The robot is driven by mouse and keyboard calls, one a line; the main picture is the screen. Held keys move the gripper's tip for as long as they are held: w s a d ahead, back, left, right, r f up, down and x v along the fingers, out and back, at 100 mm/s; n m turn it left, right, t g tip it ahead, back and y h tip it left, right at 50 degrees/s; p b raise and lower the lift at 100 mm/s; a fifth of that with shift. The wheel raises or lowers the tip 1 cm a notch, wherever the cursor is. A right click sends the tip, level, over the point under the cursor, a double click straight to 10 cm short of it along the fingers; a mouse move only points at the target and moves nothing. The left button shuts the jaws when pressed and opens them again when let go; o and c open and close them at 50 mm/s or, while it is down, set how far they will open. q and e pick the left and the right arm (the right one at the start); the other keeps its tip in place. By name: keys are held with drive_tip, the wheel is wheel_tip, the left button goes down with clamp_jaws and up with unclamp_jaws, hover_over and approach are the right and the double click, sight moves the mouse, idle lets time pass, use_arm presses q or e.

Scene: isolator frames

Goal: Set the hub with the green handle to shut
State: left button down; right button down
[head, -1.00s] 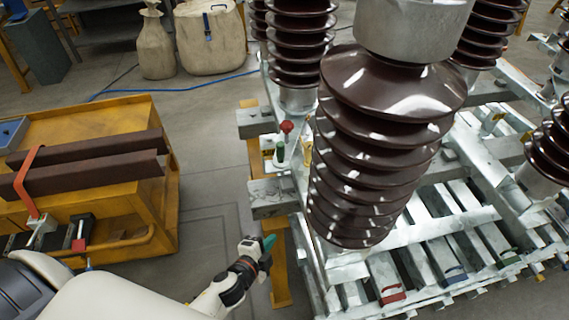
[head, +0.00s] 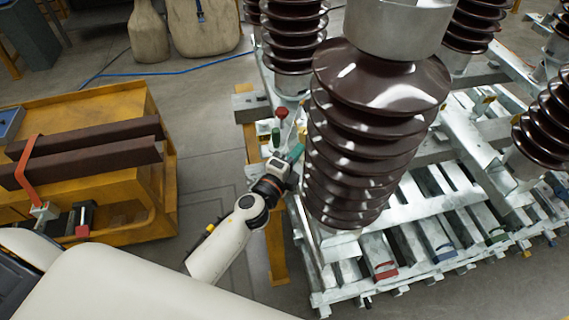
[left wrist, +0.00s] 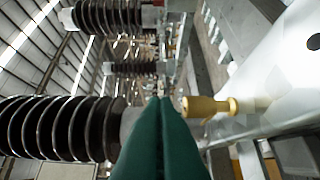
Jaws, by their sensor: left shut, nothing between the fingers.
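A short green handle (head: 276,137) stands up at the near left corner of the grey metal frame, below a red-topped handle (head: 282,114). My left gripper (head: 296,153) is just right of and below the green handle, apart from it in the picture. Its teal fingers are shut and empty. My right gripper is not in view.
A large brown ribbed insulator (head: 365,140) rises close right of my left gripper. Red (head: 385,270), blue (head: 445,250) and green (head: 497,235) loop handles sit low on the frame's front. A yellow cart (head: 150,210) stands left, with clear floor between.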

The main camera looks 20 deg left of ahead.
sight(281, 150)
use_arm(q)
drive_tip(key=shift+s+a, duration=0.15)
drive_tip(key=shift+a, duration=0.85)
drive_tip(key=shift+s+a, duration=0.1)
drive_tip(key=shift+a, duration=0.85)
drive_tip(key=a+m+g+h+b, duration=0.1)
drive_tip(key=a+h, duration=0.3)
drive_tip(key=a, duration=0.5)
drive_tip(key=shift+a+m+b, duration=0.15)
drive_tip(key=shift+m+b, duration=0.3)
drive_tip(key=shift+m, duration=0.45)
drive_tip(key=shift+r, duration=0.1)
